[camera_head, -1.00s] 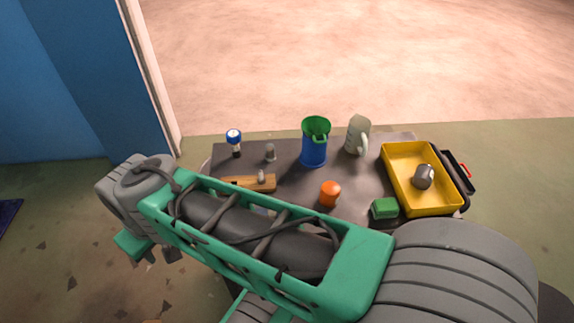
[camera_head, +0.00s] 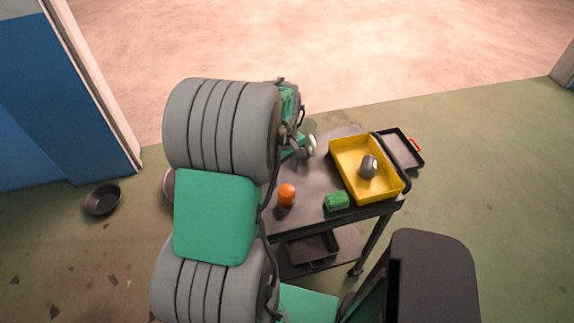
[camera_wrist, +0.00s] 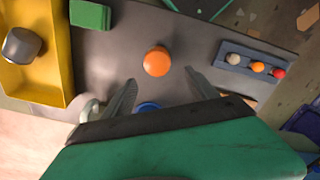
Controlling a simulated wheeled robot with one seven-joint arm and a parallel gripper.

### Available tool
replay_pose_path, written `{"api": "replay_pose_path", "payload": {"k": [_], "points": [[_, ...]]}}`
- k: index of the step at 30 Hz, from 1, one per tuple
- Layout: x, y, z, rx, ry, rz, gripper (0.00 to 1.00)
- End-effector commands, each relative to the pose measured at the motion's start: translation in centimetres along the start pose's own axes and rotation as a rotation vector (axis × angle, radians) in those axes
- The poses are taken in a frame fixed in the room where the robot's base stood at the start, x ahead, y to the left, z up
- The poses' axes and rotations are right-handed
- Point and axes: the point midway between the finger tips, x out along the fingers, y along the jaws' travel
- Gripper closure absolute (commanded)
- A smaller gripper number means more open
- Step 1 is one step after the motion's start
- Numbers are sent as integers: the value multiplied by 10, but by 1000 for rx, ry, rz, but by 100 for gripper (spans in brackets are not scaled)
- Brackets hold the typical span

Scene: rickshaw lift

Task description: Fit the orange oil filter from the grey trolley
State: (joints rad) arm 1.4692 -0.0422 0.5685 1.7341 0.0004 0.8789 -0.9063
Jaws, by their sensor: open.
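The orange oil filter (camera_head: 287,194) stands on the grey trolley (camera_head: 315,180), left of the green block. In the wrist view the orange filter (camera_wrist: 157,61) is seen from above, beyond and roughly between my fingertips. My gripper (camera_wrist: 160,85) is open and empty, with its two fingers apart over the trolley top. In the head view my arm hides most of the gripper and the left part of the trolley. A blue rounded thing (camera_wrist: 148,106) shows partly behind the gripper body.
A yellow tray (camera_head: 391,185) holding a dark grey cylinder (camera_head: 368,166) stands at the trolley's right. A green block (camera_head: 337,201) sits beside it. A rack with coloured balls (camera_wrist: 236,60) lies to the filter's right in the wrist view. A black pan (camera_head: 103,199) is on the floor.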

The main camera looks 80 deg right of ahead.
Motion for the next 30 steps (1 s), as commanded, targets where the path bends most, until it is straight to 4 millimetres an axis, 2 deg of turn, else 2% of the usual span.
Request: {"api": "replay_pose_path", "payload": {"k": [2, 8, 22, 25, 30], "points": [[3, 7, 7, 9, -2, -4, 33], [22, 7, 7, 8, -3, -4, 33], [94, 7, 7, 10, -2, -3, 33], [101, 7, 7, 10, -1, -2, 33], [102, 7, 7, 10, -1, -1, 33]]}}
